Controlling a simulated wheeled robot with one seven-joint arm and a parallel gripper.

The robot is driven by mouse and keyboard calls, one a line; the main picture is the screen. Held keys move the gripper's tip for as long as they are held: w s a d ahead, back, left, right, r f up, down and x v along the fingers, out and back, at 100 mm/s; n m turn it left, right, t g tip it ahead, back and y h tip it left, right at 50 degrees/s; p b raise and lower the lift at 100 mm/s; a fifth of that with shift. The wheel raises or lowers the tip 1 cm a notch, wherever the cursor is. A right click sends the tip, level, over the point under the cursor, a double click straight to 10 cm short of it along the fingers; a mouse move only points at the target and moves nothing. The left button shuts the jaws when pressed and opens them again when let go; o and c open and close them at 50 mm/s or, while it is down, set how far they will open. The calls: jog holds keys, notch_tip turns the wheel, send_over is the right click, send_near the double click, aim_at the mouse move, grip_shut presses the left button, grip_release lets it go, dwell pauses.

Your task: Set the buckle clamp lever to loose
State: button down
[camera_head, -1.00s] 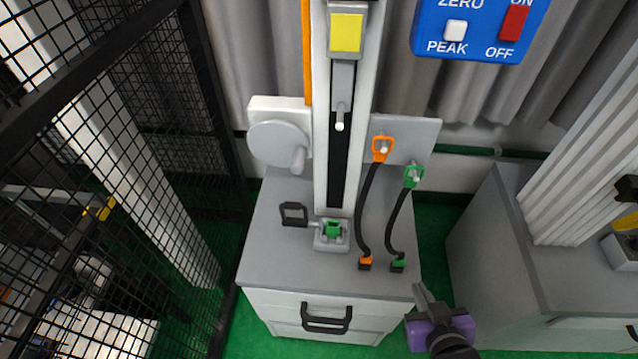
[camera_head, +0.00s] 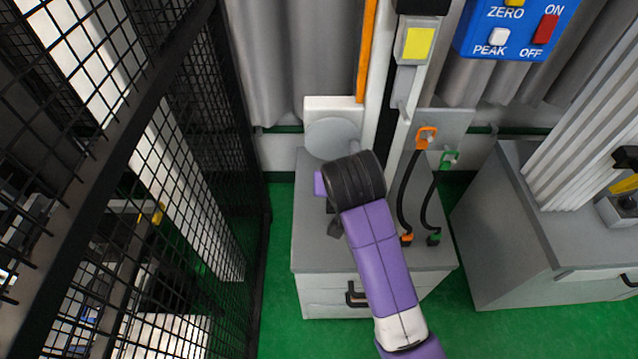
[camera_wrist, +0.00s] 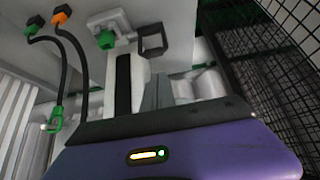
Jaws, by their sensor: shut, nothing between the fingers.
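The buckle clamp shows in the wrist view as a pale bracket with a green block (camera_wrist: 106,40) at the foot of the tower column. Its lever, a black open loop handle (camera_wrist: 153,40), sticks out to the right of the green block there. In the head view my arm hides the clamp and the lever. My gripper (camera_wrist: 158,92) is shut and empty; its grey fingers point toward the loop handle and appear just below it in the wrist view. I cannot tell whether they touch it. In the head view my gripper is mostly hidden behind my wrist.
The tower column (camera_wrist: 120,85) stands close beside the fingers. Black cables with an orange plug (camera_head: 426,137) and a green plug (camera_head: 449,159) hang right of my arm. A round grey disc (camera_head: 332,138) is behind. A black mesh fence (camera_head: 225,130) stands left of the cabinet.

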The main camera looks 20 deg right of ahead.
jog(key=shift+a, duration=0.15)
jog(key=shift+w, duration=0.1)
jog(key=x, duration=1)
jog(key=shift+p, duration=0.4)
